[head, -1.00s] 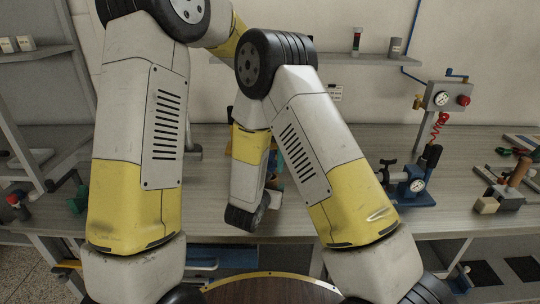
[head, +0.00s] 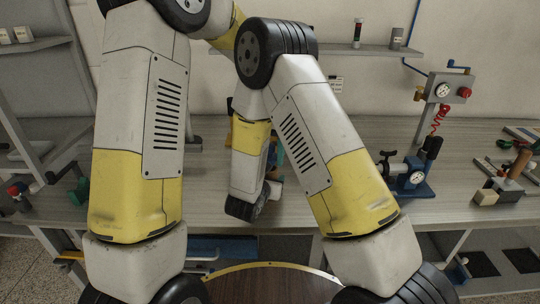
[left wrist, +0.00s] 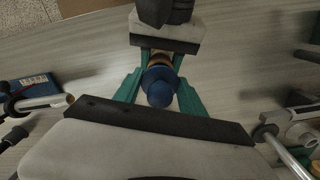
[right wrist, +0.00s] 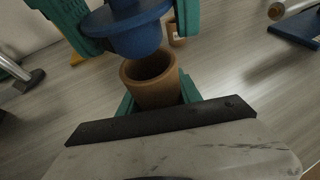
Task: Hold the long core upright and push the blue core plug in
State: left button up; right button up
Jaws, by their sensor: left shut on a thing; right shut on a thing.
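The blue core plug (right wrist: 125,32) is gripped between the teal fingers of my left gripper (left wrist: 160,82). Its round blue end also shows in the left wrist view (left wrist: 159,90). The long core (right wrist: 158,95) is a brown hollow tube, held by my right gripper (right wrist: 155,92) with its open mouth toward the plug. In the right wrist view the plug is above the mouth and somewhat to its left, apart from it. In the head view my arms largely hide both grippers, and only a bit of teal (head: 279,158) shows.
A small brown piece (right wrist: 175,32) sits behind the core. Bench around the hands looks fairly clear.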

aim_at(270, 156)
pick_arm(q)
jog(key=shift+f, duration=1.75)
jog(key=o, duration=1.4)
notch_tip(270, 156, up, 12)
pick_arm(e)
jog(key=o, duration=1.5)
jog(key=shift+c, duration=0.2)
